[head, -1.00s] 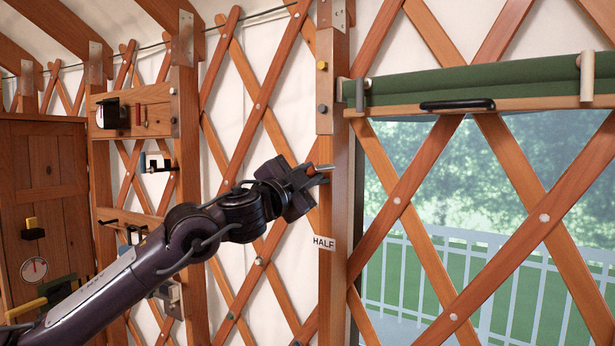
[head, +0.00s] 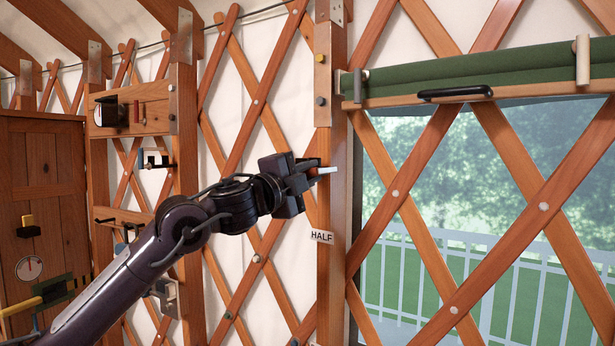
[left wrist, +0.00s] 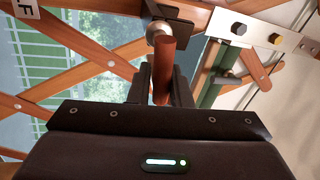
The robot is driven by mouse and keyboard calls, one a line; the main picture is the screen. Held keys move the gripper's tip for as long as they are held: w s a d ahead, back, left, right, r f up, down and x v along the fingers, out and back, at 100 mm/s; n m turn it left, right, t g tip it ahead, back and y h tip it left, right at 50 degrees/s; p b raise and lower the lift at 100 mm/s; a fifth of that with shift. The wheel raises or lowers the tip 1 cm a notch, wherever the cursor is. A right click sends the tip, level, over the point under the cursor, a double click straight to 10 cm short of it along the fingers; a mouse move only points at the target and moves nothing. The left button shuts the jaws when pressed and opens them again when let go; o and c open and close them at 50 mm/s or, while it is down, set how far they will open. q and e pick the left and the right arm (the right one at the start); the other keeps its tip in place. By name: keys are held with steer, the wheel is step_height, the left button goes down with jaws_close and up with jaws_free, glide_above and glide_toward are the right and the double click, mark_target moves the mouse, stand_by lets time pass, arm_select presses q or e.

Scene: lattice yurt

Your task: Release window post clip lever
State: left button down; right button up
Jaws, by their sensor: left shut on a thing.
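My left gripper (head: 314,172) is at the wooden window post (head: 333,210), above the HALF label (head: 321,237). Its jaws are shut on the clip lever. In the left wrist view the lever (left wrist: 165,70) is a reddish-brown rod between the two dark fingers (left wrist: 161,88). Its far end meets a round metal pivot (left wrist: 158,31) beside a black bracket. In the head view a short pale bar (head: 328,170) sticks out past the fingers towards the post, and the fingers hide most of the lever. My right gripper is not in view.
A rolled green blind (head: 465,75) with a black handle (head: 456,94) hangs above the window. Crossed wooden lattice (head: 490,225) spans the window and the wall. A shelf unit (head: 150,110) and a wooden cabinet (head: 40,165) stand at the left.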

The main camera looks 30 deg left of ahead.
arm_select(q)
steer(key=shift+f+m+h, duration=0.3)
steer(key=shift+m+h, duration=0.1)
steer(key=shift+m, duration=0.6)
steer(key=c, duration=1.4)
jaws_free()
steer(key=shift+c, duration=0.2)
